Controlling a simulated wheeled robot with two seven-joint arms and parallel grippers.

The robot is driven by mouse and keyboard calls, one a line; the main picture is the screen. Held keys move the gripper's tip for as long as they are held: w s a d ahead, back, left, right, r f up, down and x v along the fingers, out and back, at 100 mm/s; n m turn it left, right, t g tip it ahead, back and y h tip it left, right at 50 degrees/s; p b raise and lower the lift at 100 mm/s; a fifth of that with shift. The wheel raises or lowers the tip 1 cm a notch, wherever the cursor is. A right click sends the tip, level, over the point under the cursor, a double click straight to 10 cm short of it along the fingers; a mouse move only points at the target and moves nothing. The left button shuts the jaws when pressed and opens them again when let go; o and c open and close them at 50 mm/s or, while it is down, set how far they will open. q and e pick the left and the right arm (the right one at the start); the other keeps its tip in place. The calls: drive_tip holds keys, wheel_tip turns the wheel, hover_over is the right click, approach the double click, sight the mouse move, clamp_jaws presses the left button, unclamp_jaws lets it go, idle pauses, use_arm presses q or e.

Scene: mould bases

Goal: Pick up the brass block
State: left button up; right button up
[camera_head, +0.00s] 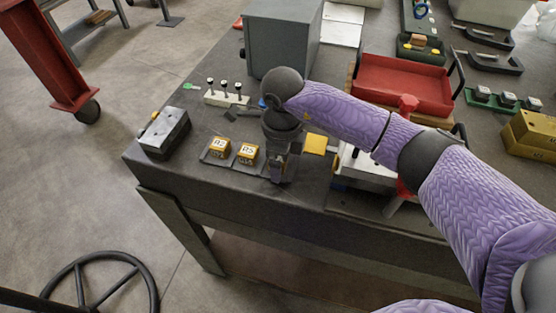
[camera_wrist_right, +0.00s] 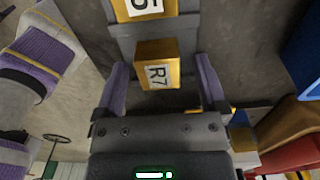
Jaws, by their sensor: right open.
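Brass blocks with white labels sit in a row on a dark tray (camera_head: 206,160) near the table's front edge. One block (camera_head: 219,146) and a second block (camera_head: 247,153), labelled R5, show in the head view. A brass block labelled R7 (camera_wrist_right: 158,68) shows in the right wrist view, between the fingers with a gap on each side. My right gripper (camera_head: 277,177) points down over the right end of the tray and hides the R7 block in the head view. In the wrist view the right gripper (camera_wrist_right: 162,58) is open. My left gripper is not in view.
A grey metal block (camera_head: 164,133) lies left of the tray. A small stand with black-knobbed pins (camera_head: 226,97) and a large grey box (camera_head: 280,40) are behind. A red tray (camera_head: 405,85) is at right. A yellow piece (camera_head: 316,143) is close right of the gripper.

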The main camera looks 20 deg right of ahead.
clamp_jaws()
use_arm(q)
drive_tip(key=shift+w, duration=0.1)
use_arm(e)
drive_tip(key=shift+r, duration=0.1)
